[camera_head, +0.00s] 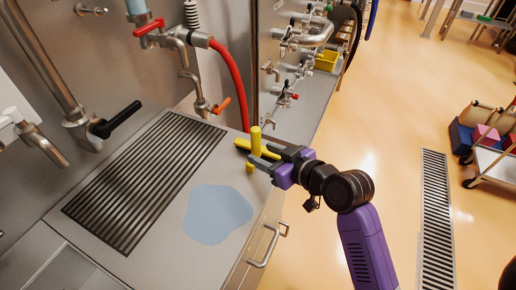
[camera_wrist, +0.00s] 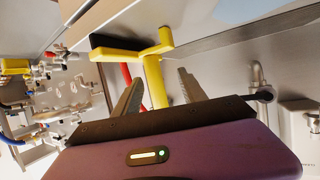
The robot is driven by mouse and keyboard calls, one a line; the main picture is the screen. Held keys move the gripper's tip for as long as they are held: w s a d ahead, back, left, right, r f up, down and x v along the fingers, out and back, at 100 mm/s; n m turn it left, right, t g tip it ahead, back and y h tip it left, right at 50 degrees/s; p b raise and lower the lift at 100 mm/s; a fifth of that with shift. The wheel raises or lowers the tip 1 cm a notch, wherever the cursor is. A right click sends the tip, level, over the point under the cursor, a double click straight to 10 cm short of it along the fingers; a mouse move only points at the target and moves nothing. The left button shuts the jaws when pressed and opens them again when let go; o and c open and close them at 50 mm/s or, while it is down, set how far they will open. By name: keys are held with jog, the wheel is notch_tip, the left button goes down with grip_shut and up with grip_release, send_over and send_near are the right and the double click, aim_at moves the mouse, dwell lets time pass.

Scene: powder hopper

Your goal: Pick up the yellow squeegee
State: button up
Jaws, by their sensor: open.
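The yellow squeegee (camera_head: 256,139) is at the right edge of the steel counter in the head view, partly hidden by my gripper (camera_head: 269,156). In the wrist view the squeegee (camera_wrist: 154,82) shows a yellow handle, a yellow crosspiece and a dark strip behind it. My gripper (camera_wrist: 157,90) is open. Its two grey fingers appear on either side of the yellow handle, with a visible gap on the right. I cannot tell whether the left finger touches it.
A pale blue puddle (camera_head: 217,214) lies on the counter (camera_head: 165,262) beside a dark drain grate (camera_head: 145,180). A red hose (camera_head: 234,80) and taps stand behind. A yellow container (camera_head: 326,61) sits further back. The floor (camera_head: 390,110) at right is open, with a cart (camera_head: 490,157) beyond.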

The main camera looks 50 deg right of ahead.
jog(key=shift+w+d+r, duration=0.5)
jog(key=shift+d+r, duration=0.1)
jog(key=shift+d, duration=0.05)
jog(key=shift+w+d, duration=0.1)
jog(key=shift+w, duration=0.2)
jog(key=shift+p+x, duration=0.85)
jog(key=shift+x, duration=2.7)
grip_shut()
